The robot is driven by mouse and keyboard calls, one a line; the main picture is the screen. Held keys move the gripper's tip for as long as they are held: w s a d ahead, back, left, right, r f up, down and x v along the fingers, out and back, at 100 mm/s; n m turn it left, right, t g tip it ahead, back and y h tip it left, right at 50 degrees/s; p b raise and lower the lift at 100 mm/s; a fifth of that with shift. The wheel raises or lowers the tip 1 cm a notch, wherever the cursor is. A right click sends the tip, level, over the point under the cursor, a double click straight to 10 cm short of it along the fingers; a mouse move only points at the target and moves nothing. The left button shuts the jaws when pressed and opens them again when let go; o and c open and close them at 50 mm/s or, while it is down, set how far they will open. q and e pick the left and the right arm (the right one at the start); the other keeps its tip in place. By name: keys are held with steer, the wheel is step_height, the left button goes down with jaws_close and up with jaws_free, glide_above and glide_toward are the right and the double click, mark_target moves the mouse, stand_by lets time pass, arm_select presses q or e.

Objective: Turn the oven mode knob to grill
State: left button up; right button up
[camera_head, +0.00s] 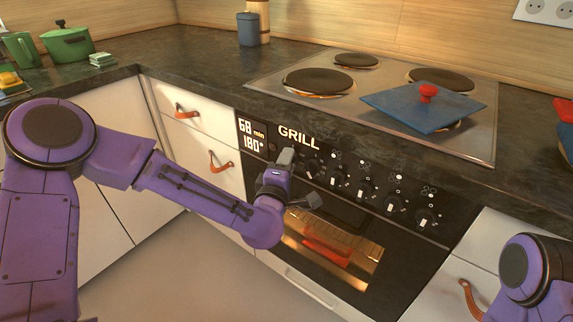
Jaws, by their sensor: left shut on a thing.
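The oven front carries a row of knobs under the hob, and its lit display (253,135) reads 68 min and 180°. The lit word GRILL (298,138) shows beside it. My left gripper (286,158) is at the left end of the knob row, just below the word, and is shut on the oven mode knob. The gripper hides that knob, so I cannot see its pointer. The other knobs, such as this one (362,191), stand free to the right. My right arm shows at the lower right edge, but its gripper is out of view.
A blue square lid with a red knob (424,105) lies on the hob (262,83). The oven window (330,245) glows, with a red dish inside. Drawers with leather pulls (220,162) are left of the oven. A green pot (68,43) stands at the back left.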

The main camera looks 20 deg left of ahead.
arm_select(q)
steer(key=o, duration=1)
steer(key=s, duration=1)
steer(key=shift+s+d, duration=0.2)
steer(key=shift+s, duration=0.05)
